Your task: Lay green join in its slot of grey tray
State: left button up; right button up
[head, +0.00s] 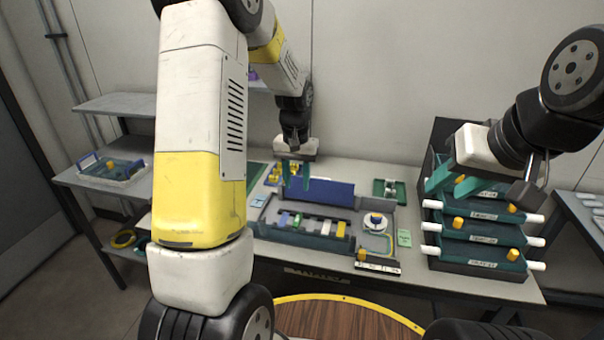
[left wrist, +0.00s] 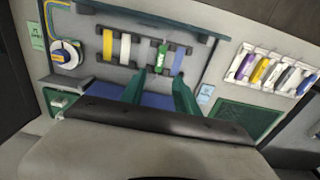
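The green join (head: 297,220) lies among other coloured strips in the black slotted holder of the grey tray (head: 262,232). In the left wrist view the green join (left wrist: 161,57) sits between the holder's two black bars, next to the blue strip. I cannot tell if it is fully seated. My left gripper (head: 296,180) is above the tray's back side. Its teal fingers (left wrist: 160,85) are apart with nothing between them, short of the join. My right gripper (head: 455,186) is over the drawer rack at right, its teal fingers apart and apparently empty.
The grey tray also holds blue (head: 283,218), white (head: 325,229) and yellow (head: 340,230) strips, and a white reel (head: 375,222). A blue raised panel (head: 325,192) stands behind it. The teal drawer rack (head: 480,240) is at right. A white rack of coloured strips (left wrist: 270,72) stands beside the tray.

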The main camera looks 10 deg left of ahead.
pick_arm(q)
jog(key=s+r+t+h, duration=0.1)
jog(key=s+r, duration=0.3)
jog(key=r, duration=0.3)
jog(key=s+r+t, duration=0.2)
jog(key=s+r, duration=0.3)
jog(key=r, duration=0.1)
jog(key=s+d+r+t, duration=0.1)
jog(key=s+r, duration=0.2)
jog(key=s, duration=0.4)
jog(key=s+d+r+t+h, duration=0.1)
jog(key=s+r+t, duration=0.1)
jog(key=s, duration=0.5)
jog(key=shift+v, duration=0.9)
jog(key=shift+d, duration=0.2)
